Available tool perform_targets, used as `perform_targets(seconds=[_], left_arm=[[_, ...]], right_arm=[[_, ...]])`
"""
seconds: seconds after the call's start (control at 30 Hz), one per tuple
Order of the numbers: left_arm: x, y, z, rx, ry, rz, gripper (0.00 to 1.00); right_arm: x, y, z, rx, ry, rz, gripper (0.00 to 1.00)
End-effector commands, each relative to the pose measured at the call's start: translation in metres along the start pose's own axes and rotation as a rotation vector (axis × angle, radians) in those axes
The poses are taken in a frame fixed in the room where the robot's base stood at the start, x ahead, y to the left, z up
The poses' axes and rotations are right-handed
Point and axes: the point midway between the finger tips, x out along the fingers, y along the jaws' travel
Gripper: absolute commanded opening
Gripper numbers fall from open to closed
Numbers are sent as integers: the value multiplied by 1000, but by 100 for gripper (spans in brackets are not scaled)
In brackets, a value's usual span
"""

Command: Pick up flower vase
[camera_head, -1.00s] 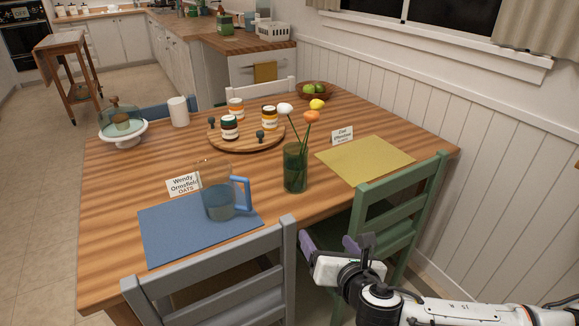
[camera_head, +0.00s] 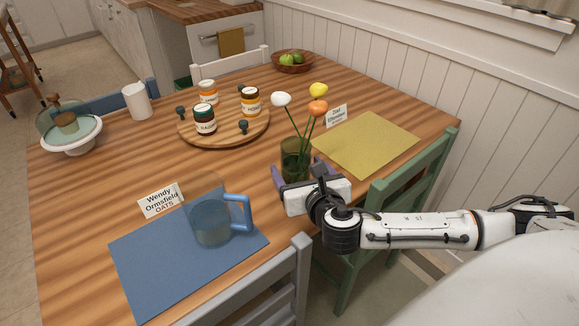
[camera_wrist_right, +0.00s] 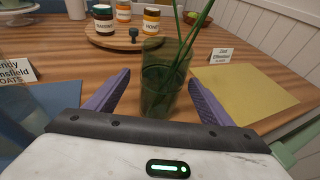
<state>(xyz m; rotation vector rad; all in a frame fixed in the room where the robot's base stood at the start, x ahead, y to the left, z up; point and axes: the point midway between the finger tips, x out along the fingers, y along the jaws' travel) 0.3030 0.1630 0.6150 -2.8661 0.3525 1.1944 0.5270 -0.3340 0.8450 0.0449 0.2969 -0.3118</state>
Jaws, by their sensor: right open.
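The flower vase (camera_head: 296,160) is a dark green glass with white, yellow and orange flowers on long green stems. It stands upright on the wooden table, near the edge by the green chair. My right gripper (camera_head: 298,172) is open at the vase, reaching in low from the near side. In the right wrist view the vase (camera_wrist_right: 164,80) stands between the two spread purple fingers (camera_wrist_right: 160,95). Gaps show on both sides, so the fingers look apart from the glass. The gripper body hides the lowest part of the vase. My left gripper is not in view.
A yellow mat (camera_head: 370,145) lies to the right. A round wooden tray (camera_head: 225,132) with jars is behind. Green (camera_head: 410,190) and grey (camera_head: 270,285) chairs stand along the near edge.

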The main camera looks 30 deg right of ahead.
Motion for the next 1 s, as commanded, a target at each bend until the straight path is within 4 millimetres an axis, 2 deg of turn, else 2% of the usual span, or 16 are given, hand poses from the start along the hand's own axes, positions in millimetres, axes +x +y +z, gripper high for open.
perform_targets(seconds=[0.03,0.17,0.27,0.6,0.87,1.0], left_arm=[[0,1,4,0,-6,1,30],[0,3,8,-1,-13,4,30],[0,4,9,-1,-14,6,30],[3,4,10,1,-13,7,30],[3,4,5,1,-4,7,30],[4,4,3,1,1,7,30]], right_arm=[[9,0,0,1,-1,-3,75],[22,0,0,2,-1,-1,75],[28,0,0,2,0,0,75],[72,-4,0,3,-1,-2,75],[76,-3,-1,2,1,0,75],[76,-3,-1,2,1,0,55]])
